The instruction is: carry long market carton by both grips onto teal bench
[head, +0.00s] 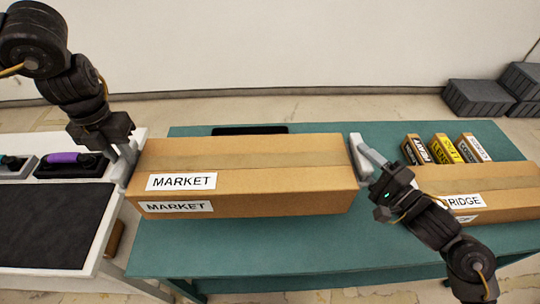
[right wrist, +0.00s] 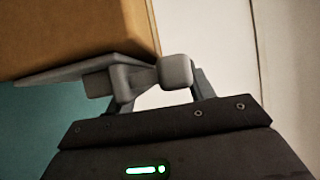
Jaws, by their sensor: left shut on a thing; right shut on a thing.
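The long market carton (head: 265,190) is a brown box with two white MARKET labels. It is level over the teal bench (head: 290,258); I cannot tell whether it touches the top. Its left end is close to the bench's left edge. My left gripper (head: 124,165) is shut on the grip at the carton's left end, which is mostly hidden. My right gripper (head: 372,165) is shut on the pale grey grip (head: 357,150) at the right end. In the right wrist view the grey grip (right wrist: 130,80) sits between my fingers, beside the carton (right wrist: 75,35).
Another brown carton (head: 500,185) labelled RIDGE lies on the bench at right, behind my right arm. Several small labelled boxes (head: 443,148) stand behind it. A dark flat item (head: 250,130) lies behind the market carton. A white table (head: 108,225) with a dark mat is at left.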

